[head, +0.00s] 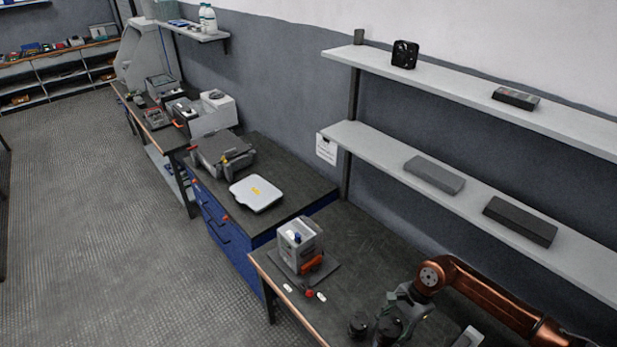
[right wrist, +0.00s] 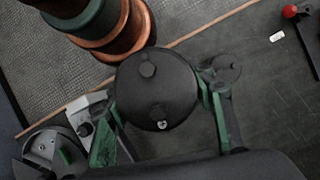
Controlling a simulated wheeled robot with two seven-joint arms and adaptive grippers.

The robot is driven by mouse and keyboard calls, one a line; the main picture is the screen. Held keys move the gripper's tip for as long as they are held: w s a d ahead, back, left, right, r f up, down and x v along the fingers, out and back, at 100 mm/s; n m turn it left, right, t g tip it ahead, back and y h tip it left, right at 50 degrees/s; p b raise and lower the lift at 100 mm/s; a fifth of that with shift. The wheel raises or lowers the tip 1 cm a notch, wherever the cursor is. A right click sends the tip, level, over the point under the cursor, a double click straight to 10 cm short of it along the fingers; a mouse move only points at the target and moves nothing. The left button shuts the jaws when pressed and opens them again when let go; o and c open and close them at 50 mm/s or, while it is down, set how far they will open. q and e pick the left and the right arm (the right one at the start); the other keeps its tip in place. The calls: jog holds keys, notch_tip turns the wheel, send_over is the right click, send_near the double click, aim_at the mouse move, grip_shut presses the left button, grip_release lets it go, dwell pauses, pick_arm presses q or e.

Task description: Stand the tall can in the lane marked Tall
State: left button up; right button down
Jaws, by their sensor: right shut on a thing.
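My right gripper (head: 392,312) is low in the head view, over the front part of the near workbench. In the right wrist view its green-edged fingers (right wrist: 160,120) are shut on a dark round can (right wrist: 155,85) with two screw terminals on its top. The held can also shows in the head view (head: 388,331). A second dark can (head: 357,325) stands just left of it; in the right wrist view it looks smaller and lower (right wrist: 227,68). I cannot tell the held can's height or whether its base touches the bench. No Tall marking is readable. My left gripper is out of view.
A grey box-shaped device (head: 300,240) with an orange-red part stands on a dark plate. A red ball knob (head: 309,293) and small white labels (head: 321,296) lie in front of it. Shelves (head: 450,195) run along the wall. Bare bench (head: 375,245) shows right of the device.

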aim_at(385, 333)
jog(key=r+n+h+b, duration=0.1)
jog(key=n, duration=0.2)
jog(key=a+r+n+g+h+b, duration=0.1)
jog(key=r+n, duration=0.1)
jog(key=n, duration=0.2)
jog(key=s+a+r+n+g+h+b, duration=0.1)
jog(key=n, duration=0.2)
jog(key=shift+r+n, duration=0.25)
jog(key=shift+n, duration=0.15)
jog(key=shift+s+r+n+g+h+b, duration=0.25)
jog(key=shift+r+n+h, duration=0.35)
jog(key=shift+n, duration=0.4)
